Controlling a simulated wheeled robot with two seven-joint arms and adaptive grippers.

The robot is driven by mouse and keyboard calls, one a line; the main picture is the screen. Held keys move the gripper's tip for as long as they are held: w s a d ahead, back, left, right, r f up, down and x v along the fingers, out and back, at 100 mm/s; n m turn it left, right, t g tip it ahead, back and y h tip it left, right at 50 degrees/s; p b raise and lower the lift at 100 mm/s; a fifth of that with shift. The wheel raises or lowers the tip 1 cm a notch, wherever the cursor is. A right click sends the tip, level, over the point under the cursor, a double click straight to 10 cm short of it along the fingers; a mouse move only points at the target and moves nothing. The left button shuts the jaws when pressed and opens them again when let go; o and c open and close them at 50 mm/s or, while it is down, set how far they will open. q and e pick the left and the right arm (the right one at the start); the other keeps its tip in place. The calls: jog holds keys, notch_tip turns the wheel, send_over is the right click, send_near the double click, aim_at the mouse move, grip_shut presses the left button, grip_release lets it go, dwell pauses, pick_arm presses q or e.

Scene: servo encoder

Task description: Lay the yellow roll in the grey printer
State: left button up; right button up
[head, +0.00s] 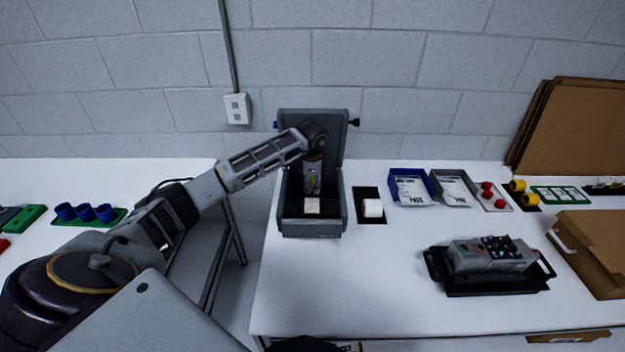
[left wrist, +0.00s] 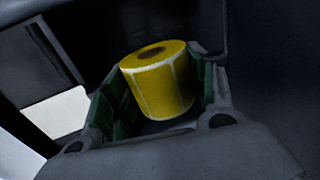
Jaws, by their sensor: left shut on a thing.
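The grey printer (head: 312,228) stands on the right-hand white table with its lid up against the wall side. My left gripper (head: 312,190) reaches from above into the open printer. It is shut on the yellow roll (left wrist: 160,88), which sits between the green-padded fingers in the left wrist view. My right gripper is not in view.
A white roll (head: 373,208) stands on a dark mat right of the printer. Blue (head: 408,173) and grey (head: 450,200) paper trays lie farther right. A grey device in a black tray (head: 490,288) sits at front right. The table in front of the printer is clear.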

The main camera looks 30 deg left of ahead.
pick_arm(q)
jog(key=shift+f+b, duration=1.15)
jog(key=shift+f, duration=0.95)
jog(key=o, duration=1.1)
jog(key=shift+o, duration=0.2)
